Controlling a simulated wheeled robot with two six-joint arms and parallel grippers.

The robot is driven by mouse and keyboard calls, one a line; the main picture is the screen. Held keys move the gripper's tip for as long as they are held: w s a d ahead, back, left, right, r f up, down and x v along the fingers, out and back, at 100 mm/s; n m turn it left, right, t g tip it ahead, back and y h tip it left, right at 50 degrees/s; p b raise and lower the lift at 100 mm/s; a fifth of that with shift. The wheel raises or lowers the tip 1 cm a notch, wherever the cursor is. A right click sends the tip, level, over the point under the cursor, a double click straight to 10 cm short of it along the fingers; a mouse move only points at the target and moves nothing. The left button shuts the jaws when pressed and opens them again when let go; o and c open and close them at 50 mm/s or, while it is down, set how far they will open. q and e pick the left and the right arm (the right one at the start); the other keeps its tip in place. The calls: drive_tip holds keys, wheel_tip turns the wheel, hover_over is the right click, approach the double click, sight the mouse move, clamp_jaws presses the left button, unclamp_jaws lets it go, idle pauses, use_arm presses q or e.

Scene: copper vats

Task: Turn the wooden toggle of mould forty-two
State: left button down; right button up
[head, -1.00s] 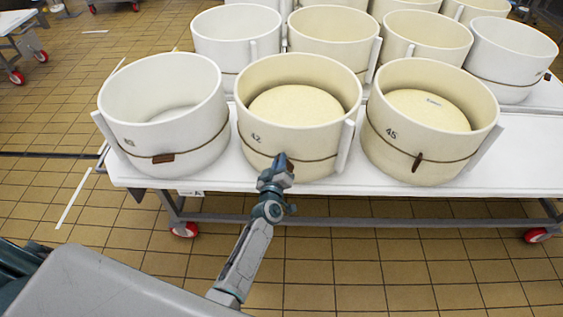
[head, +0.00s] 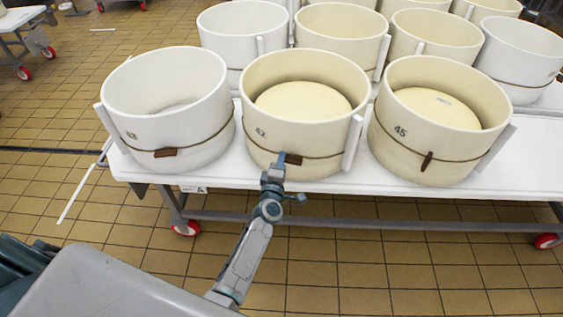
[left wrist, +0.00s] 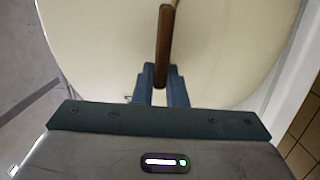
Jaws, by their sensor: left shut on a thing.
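Mould forty-two (head: 300,125) is a cream round mould in the middle of the front row, with a cream cheese (head: 303,100) inside. A cord (head: 262,150) runs round it. Its brown wooden toggle (head: 293,159) lies sideways, roughly along the cord. My left gripper (head: 279,161) is at the front of this mould, shut on the toggle, and hides part of it. In the left wrist view the toggle (left wrist: 165,45) stands up between the fingers (left wrist: 161,82) against the mould's wall. My right gripper is not in view.
A white mould (head: 170,115) with a sideways toggle stands close on the left. Mould forty-five (head: 440,130), its toggle upright, stands close on the right. More moulds stand behind. The white table's front edge (head: 230,183) runs below my gripper.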

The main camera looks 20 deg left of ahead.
use_arm(q)
drive_tip(key=shift+f+n, duration=0.15)
drive_tip(key=shift+n, duration=0.35)
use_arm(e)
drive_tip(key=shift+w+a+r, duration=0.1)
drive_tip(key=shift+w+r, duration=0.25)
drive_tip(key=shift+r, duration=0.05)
use_arm(q)
drive_tip(key=c, duration=1.5)
unclamp_jaws()
drive_tip(key=shift+o, duration=0.2)
drive_tip(key=shift+s, duration=0.1)
